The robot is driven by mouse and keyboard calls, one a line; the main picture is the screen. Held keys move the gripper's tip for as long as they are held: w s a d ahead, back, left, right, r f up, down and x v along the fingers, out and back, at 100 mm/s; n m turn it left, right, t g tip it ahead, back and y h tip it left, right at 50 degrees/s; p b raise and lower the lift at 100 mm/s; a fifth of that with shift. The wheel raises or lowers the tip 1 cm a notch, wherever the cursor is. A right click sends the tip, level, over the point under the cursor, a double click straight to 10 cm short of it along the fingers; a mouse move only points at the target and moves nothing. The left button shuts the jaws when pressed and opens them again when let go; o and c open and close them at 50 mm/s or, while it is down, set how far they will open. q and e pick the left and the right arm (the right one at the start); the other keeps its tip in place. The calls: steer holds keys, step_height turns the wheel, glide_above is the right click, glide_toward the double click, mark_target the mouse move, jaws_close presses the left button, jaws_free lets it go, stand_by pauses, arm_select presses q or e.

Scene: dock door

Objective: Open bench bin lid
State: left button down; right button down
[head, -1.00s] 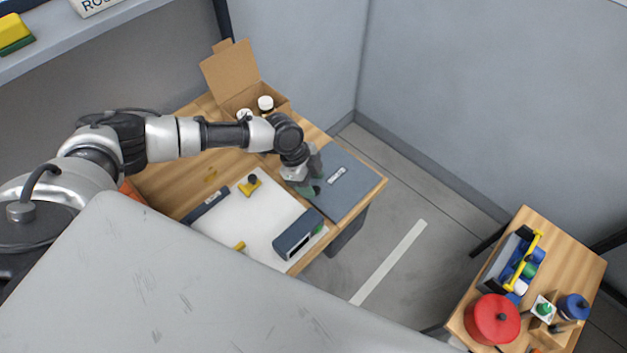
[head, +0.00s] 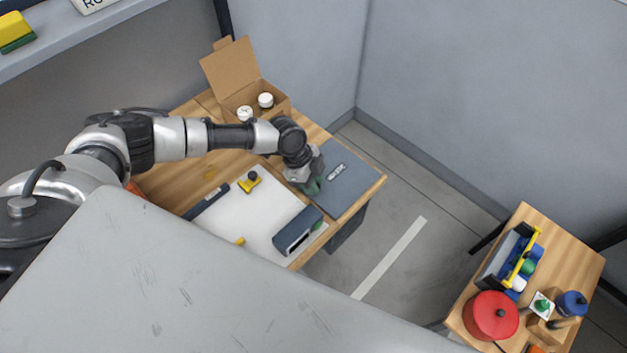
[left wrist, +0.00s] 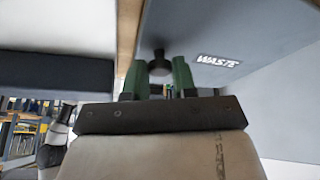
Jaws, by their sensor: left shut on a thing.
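The grey bench bin lid (head: 350,185), with a label on it, looks flat at the right end of the wooden bench. In the left wrist view the lid (left wrist: 265,28) shows its WASTE label. A round dark knob (left wrist: 159,64) stands at the lid's edge. My left gripper (head: 313,186) is over the lid's near left part. In the left wrist view its green fingers (left wrist: 159,76) are on either side of the knob, shut on it. The knob is hidden in the head view. My right gripper is not in view.
A dark block-shaped device (head: 297,230) lies on the white mat (head: 255,225), close to the lid. An open cardboard box (head: 232,75) with white-capped jars stands behind my arm. A second table (head: 580,260) with a red pot stands at right; floor lies between.

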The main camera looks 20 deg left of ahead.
mark_target(328, 176)
arm_select(q)
steer(key=shift+r, duration=0.1)
steer(key=shift+w+d+r+g, duration=0.15)
steer(key=shift+r+g, duration=0.15)
steer(key=shift+r, duration=0.2)
steer(key=w+d+r+n+g+y+b, duration=0.1)
steer(key=w+r+g+y+b, duration=0.1)
steer(key=w+r+g, duration=0.3)
steer(key=shift+d+r+g, duration=0.35)
steer(key=shift+r+g, duration=0.05)
steer(key=shift+r, duration=1)
steer(key=c, duration=0.9)
jaws_free()
steer(key=shift+c, duration=0.2)
steer(key=shift+o, duration=0.2)
steer(key=shift+b, duration=0.3)
